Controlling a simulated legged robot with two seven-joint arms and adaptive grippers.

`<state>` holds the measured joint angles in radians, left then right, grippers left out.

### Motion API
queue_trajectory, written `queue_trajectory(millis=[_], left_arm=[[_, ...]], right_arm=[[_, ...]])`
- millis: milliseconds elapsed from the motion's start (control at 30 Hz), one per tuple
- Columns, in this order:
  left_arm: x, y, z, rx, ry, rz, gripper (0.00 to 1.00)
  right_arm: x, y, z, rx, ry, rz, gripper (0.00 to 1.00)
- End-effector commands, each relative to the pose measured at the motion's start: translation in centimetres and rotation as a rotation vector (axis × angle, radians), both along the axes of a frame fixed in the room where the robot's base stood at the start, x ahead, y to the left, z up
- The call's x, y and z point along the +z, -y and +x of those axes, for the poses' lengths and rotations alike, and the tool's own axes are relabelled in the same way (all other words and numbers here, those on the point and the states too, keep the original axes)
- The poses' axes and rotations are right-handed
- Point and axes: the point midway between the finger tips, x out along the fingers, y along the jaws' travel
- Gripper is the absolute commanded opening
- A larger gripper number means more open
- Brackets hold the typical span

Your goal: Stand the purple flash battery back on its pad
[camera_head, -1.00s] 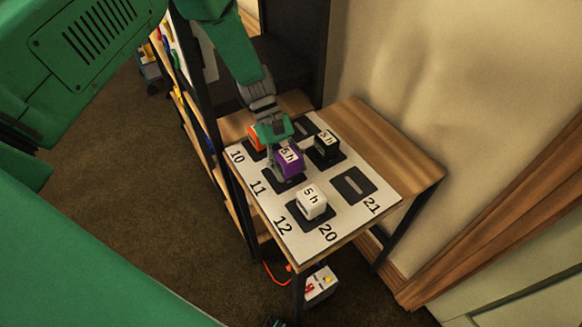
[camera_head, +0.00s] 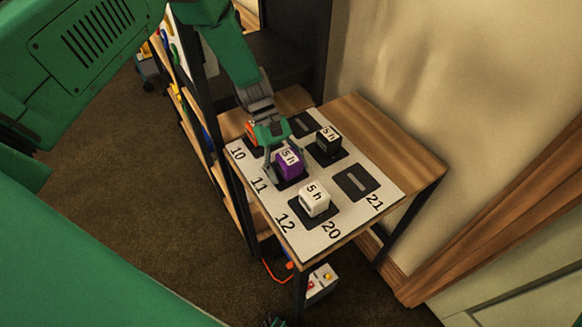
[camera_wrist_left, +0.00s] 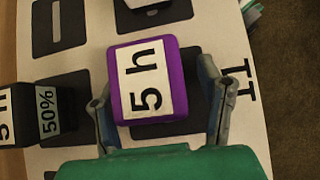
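The purple flash battery (camera_head: 289,165) stands upright on the dark pad beside the number 11, its "5 h" label facing up. In the left wrist view the battery (camera_wrist_left: 146,82) sits between my left gripper's fingers (camera_wrist_left: 160,105). A clear gap shows at the right finger; the left finger is close to its side. In the head view my left gripper (camera_head: 273,153) is open around the battery, reaching down from behind. The pad (camera_wrist_left: 192,105) is partly hidden under the battery.
A white battery (camera_head: 314,201) stands in front and a black one (camera_head: 328,140) behind to the right. An orange one (camera_head: 251,132) is mostly hidden behind my gripper. The pad by 21 (camera_head: 356,183) is empty. A wall borders the wooden table (camera_head: 385,140).

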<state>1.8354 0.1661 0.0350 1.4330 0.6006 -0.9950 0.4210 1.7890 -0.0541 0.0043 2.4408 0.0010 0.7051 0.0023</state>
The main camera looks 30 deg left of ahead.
Motion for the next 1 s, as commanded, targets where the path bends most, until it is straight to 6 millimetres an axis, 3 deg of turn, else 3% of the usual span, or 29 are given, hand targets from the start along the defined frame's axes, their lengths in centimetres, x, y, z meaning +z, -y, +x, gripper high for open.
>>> queue_trajectory(millis=[333, 467, 800, 1000], left_arm=[[0.1, -0.2, 0.1, 0.002, 0.004, 0.016, 0.62], [1.6, -0.3, 0.3, 0.003, 0.005, 0.014, 0.62], [5.7, -3.7, 2.3, 0.001, 0.006, 0.009, 0.62], [6.7, -4.4, 2.6, 0.002, 0.002, 0.009, 0.62]], right_arm=[[0.3, 0.0, 0.0, 0.001, 0.000, 0.000, 0.40], [1.2, 0.0, 0.0, 0.001, 0.000, 0.000, 0.40], [-0.3, 0.0, 0.0, 0.001, 0.000, 0.000, 0.40], [-0.4, 0.0, 0.0, 0.001, 0.000, 0.000, 0.40]])
